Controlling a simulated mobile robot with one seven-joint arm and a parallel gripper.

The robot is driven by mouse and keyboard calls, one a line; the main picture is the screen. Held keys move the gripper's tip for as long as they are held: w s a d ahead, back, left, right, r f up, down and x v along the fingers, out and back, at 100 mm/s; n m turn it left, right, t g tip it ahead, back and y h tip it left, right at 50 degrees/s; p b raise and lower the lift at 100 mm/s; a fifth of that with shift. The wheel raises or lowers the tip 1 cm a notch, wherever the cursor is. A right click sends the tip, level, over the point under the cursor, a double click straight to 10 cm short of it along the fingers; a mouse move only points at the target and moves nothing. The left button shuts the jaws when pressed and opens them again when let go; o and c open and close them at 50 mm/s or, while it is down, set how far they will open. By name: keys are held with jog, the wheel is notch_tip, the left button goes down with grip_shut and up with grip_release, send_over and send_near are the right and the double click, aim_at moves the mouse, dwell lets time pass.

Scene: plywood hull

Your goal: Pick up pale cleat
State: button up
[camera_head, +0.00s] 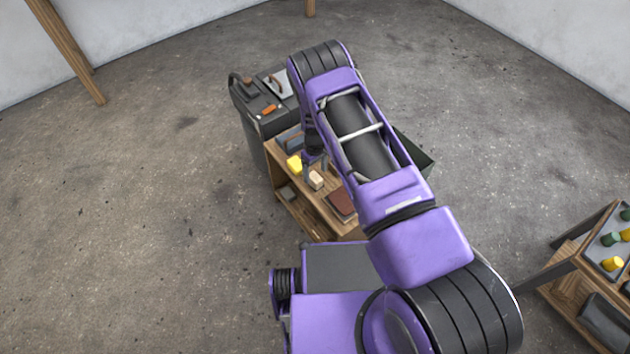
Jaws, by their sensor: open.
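A small pale block (316,179), which looks like the pale cleat, lies on the wooden top of the low cabinet near the middle of the camera_head view. My gripper (314,176) points down right over it, with its fingers apart around or just beside the block. I cannot tell whether the fingers touch it. My purple arm hides part of the cabinet top to the right.
A yellow block (294,165) sits just left of my gripper. A brown-red flat piece (341,204) lies to the right, near the edge. A dark case (264,107) stands behind. A table (572,267) with a tray of green and yellow pieces is at far right.

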aim_at(315, 177)
notch_tip(315, 177, down, 4)
jog(key=shift+a+r, duration=0.1)
jog(key=shift+r, duration=0.05)
jog(key=shift+s, duration=0.1)
grip_shut()
dwell(0.3)
